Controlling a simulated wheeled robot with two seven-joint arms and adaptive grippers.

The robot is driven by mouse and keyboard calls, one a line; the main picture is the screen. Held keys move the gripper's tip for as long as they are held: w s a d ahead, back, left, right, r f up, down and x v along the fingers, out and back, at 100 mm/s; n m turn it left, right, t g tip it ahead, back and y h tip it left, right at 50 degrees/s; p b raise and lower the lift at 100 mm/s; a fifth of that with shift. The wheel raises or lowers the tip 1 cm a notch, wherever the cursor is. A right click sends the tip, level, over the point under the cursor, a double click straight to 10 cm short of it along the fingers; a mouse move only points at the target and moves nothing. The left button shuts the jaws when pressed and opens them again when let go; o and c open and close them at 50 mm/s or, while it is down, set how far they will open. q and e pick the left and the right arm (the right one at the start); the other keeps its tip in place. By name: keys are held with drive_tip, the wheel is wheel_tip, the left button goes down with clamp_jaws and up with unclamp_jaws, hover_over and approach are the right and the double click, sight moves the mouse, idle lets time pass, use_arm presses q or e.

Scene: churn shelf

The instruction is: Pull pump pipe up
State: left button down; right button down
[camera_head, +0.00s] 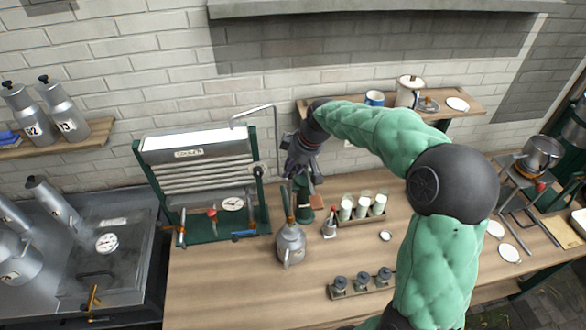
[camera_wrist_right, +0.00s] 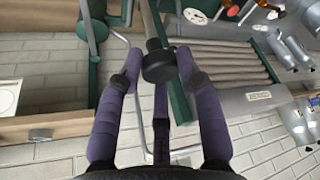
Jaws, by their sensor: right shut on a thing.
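My right gripper (camera_head: 302,165) is above the back of the wooden counter, at the end of my green padded arm. It is shut on what appears to be the pump pipe. The grip itself is hidden in the head view. A thin grey bent pipe (camera_head: 256,112) rises behind the gripper and hooks to the left, and it also shows in the right wrist view (camera_wrist_right: 142,128). In the right wrist view, my purple-grey fingers (camera_wrist_right: 157,72) stand apart, with a black knob overlapping the space between them. My left gripper is not in view.
A green-framed cooler (camera_head: 200,160) stands to the left of the gripper. A grey metal can (camera_head: 291,245) stands below it. A rack of white bottles (camera_head: 362,205) is to the right, and a wall shelf (camera_head: 450,105) is behind.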

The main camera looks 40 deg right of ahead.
drive_tip(key=shift+w+d+r, duration=0.1)
drive_tip(key=shift+w+r, duration=0.1)
drive_tip(key=shift+r, duration=0.25)
drive_tip(key=c, duration=0.8)
unclamp_jaws()
drive_tip(key=shift+a+f, duration=0.1)
drive_tip(key=shift+a, duration=0.1)
drive_tip(key=shift+d, duration=0.1)
drive_tip(key=shift+s+r, duration=0.15)
drive_tip(key=shift+r, duration=0.05)
drive_tip(key=v, duration=1.1)
drive_tip(key=shift+s+r, duration=0.15)
drive_tip(key=shift+r, duration=0.1)
